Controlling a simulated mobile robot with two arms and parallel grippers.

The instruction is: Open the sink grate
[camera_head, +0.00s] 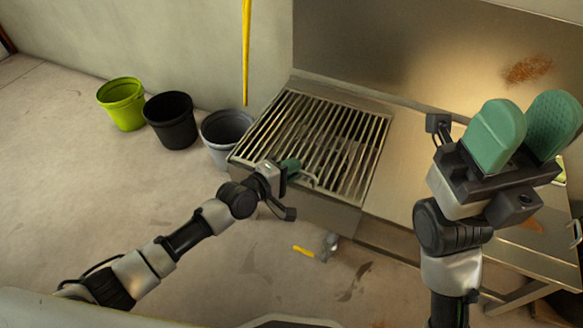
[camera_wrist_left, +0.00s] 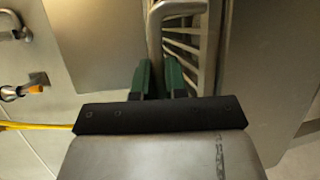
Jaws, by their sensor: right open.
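The sink grate (camera_head: 315,138), a set of parallel metal bars in a frame, lies flat over the sink at the table's left end. Its handle (camera_head: 304,179) is at the front edge, and it also shows in the left wrist view (camera_wrist_left: 156,32) as a bent metal bar. My left gripper (camera_head: 291,167) is at this handle. In the left wrist view its green fingers (camera_wrist_left: 159,80) sit close on both sides of the bar, with little gap. My right gripper (camera_head: 524,122) is open and empty, raised at the right with its fingers pointing up.
A green bucket (camera_head: 122,103), a black bucket (camera_head: 170,121) and a grey bucket (camera_head: 226,132) stand left of the sink. A hammer (camera_head: 328,244) lies on the floor in front. The metal table (camera_head: 405,180) extends right; a yellow pole (camera_head: 246,50) stands at the wall.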

